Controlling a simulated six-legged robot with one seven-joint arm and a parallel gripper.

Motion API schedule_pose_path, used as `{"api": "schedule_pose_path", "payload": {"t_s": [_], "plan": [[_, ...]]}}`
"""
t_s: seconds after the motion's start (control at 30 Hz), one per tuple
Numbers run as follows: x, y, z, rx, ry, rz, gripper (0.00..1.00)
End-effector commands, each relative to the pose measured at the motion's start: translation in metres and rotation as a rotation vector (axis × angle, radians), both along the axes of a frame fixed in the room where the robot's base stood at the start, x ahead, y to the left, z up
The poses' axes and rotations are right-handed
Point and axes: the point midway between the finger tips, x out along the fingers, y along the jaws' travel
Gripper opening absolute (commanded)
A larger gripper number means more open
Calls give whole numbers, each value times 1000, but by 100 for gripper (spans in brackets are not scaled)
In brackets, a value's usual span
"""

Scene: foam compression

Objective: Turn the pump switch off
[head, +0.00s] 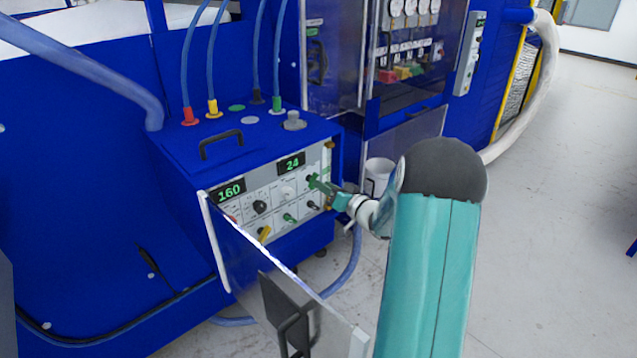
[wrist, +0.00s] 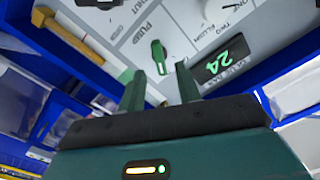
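The pump switch (wrist: 158,57) is a small green lever in the wrist view, beside the printed word PUMP on the pale control panel (wrist: 110,25). My gripper (wrist: 161,72) is open, with its two green fingers apart and nothing held between them. In the picture the switch sits between and just beyond the fingertips; I cannot tell how far away it is in depth. In the head view my gripper (head: 318,185) is at the right side of the panel (head: 275,196) on the blue machine, and it hides the switch there.
The clear panel door (head: 262,262) hangs open in front of the panel, left of my arm. Displays (head: 231,192) read 160 and 24. A yellow handle (wrist: 75,33) sticks out near the switch. A white bucket (head: 379,172) stands behind my arm. Open floor (head: 560,200) lies to the right.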

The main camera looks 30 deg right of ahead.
Motion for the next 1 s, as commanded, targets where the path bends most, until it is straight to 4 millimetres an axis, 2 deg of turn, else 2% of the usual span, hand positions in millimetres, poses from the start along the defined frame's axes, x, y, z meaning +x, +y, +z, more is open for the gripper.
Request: {"api": "schedule_pose_path", "payload": {"t_s": [0.1,0.2,0.53,0.57,0.7,0.73,1.0], "plan": [[20,3,0,0,-2,1,34],[30,5,0,1,0,1,34],[36,5,0,0,0,-1,34],[36,5,0,0,0,-1,32],[36,5,0,0,0,-1,4],[36,5,0,0,0,-1,0],[35,5,0,-9,-1,-1,0]]}}
